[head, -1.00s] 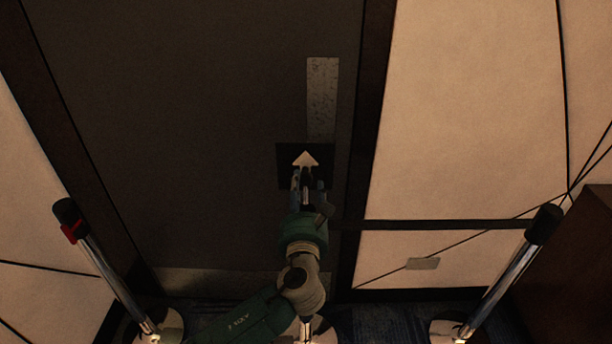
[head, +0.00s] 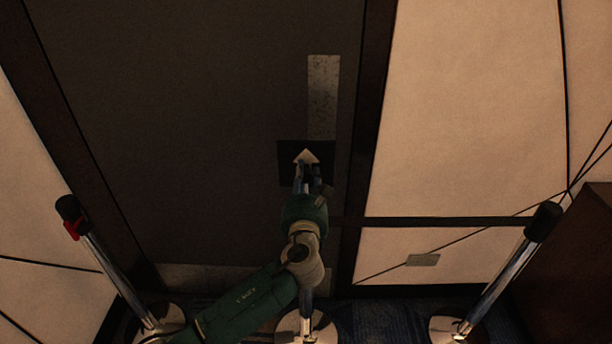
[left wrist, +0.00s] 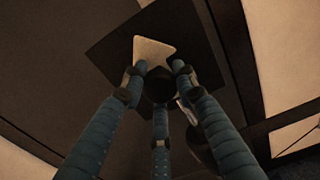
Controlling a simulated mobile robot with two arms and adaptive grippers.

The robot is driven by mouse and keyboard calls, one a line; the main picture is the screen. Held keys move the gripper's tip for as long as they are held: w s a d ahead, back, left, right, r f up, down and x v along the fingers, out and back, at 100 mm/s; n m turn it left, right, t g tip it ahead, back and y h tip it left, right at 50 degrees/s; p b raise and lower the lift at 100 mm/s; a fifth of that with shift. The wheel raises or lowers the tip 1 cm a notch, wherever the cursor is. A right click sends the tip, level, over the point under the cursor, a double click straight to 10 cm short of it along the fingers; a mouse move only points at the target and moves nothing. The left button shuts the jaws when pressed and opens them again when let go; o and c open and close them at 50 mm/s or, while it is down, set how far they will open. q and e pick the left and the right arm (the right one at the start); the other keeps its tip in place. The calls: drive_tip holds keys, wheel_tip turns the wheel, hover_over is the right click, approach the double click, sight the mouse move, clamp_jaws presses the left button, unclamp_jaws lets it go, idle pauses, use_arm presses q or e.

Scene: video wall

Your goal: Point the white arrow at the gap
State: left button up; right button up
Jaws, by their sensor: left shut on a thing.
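The white arrow (head: 306,157) sits on a square black plate (head: 286,152) on the dark panel. In the head view it points roughly up. My left gripper (head: 308,172) is at the plate just below the arrow. In the left wrist view the arrow (left wrist: 152,50) shows above the fingertips, on the black plate (left wrist: 108,52). My left gripper (left wrist: 160,80) is shut around a dark round knob (left wrist: 159,89) below the arrow, its fingers hiding part of it. No gap around the plate can be made out clearly. My right gripper is not in view.
A grey speckled strip (head: 322,98) runs up the panel above the plate. Chrome posts with black tops stand at left (head: 105,260) and right (head: 508,268). A dark crossbar (head: 435,223) crosses the pale wall at right. A dark box (head: 585,265) stands far right.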

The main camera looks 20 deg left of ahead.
use_arm(q)
drive_tip(key=shift+f+n, duration=0.2)
drive_tip(key=shift+n, duration=0.1)
drive_tip(key=n+b, duration=0.1)
drive_tip(key=n, duration=0.2)
drive_tip(key=shift+d+f+n, duration=0.1)
drive_tip(key=shift+n, duration=0.2)
drive_tip(key=n+b, duration=0.2)
drive_tip(key=n, duration=0.2)
drive_tip(key=n+b, duration=0.2)
drive_tip(key=n, duration=0.3)
drive_tip(key=shift+d+n, duration=0.1)
drive_tip(key=shift+n, duration=0.3)
drive_tip(key=shift+n+b, duration=0.85)
drive_tip(key=shift+n, duration=0.95)
drive_tip(key=o, duration=1.1)
drive_tip(key=shift+o, duration=0.2)
drive_tip(key=shift+r, duration=0.25)
